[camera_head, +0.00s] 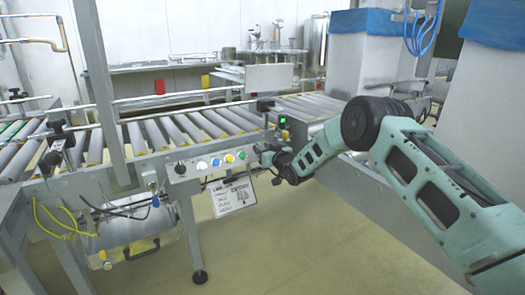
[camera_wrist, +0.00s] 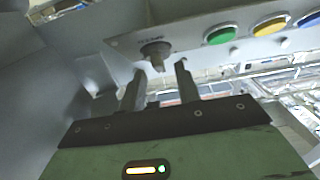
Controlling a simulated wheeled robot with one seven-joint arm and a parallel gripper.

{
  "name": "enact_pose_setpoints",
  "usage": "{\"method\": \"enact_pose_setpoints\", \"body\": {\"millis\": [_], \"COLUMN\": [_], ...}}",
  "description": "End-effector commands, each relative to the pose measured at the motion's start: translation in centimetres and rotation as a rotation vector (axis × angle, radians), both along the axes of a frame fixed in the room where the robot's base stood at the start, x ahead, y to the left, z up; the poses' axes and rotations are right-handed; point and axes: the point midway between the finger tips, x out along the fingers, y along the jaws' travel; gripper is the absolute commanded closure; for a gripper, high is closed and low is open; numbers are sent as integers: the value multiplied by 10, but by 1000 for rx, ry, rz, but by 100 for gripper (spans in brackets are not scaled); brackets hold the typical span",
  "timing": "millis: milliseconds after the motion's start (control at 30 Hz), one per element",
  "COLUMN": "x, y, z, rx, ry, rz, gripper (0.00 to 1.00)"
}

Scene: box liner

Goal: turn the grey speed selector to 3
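The grey speed selector (camera_wrist: 156,50) is a dark knob on the grey control panel (camera_wrist: 215,22) at the top of the wrist view. A small label above it is too blurred to read, so I cannot tell its setting. My gripper (camera_wrist: 160,70) is open and empty. Its two fingers point at the selector, one to each side and slightly short of it, apparently not touching. In the head view my gripper (camera_head: 267,156) is at the right end of the panel (camera_head: 190,170), and the selector cannot be made out there.
Green (camera_wrist: 221,34), yellow (camera_wrist: 271,25) and blue (camera_wrist: 310,18) buttons sit right of the selector in the wrist view. A paper sign (camera_head: 232,195) hangs below the panel. The roller conveyor (camera_head: 190,127) runs behind it. The floor (camera_head: 290,240) in front is clear.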

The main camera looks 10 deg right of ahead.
Motion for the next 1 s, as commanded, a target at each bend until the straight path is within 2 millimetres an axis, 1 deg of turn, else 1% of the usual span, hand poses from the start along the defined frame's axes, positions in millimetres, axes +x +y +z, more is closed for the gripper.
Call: {"method": "enact_pose_setpoints", "body": {"millis": [133, 433, 533, 567, 833, 1000], "x": [7, 8, 8, 8, 8, 7], "y": [3, 3, 3, 3, 3, 5], "z": [0, 1, 1, 1, 1, 1], "rx": [0, 0, 0, 0, 6, 37], "ry": [-1, -1, -1, -1, 1, 12], "rz": [0, 0, 0, 0, -7, -42], "gripper": [67, 67, 95, 100, 100, 100]}}
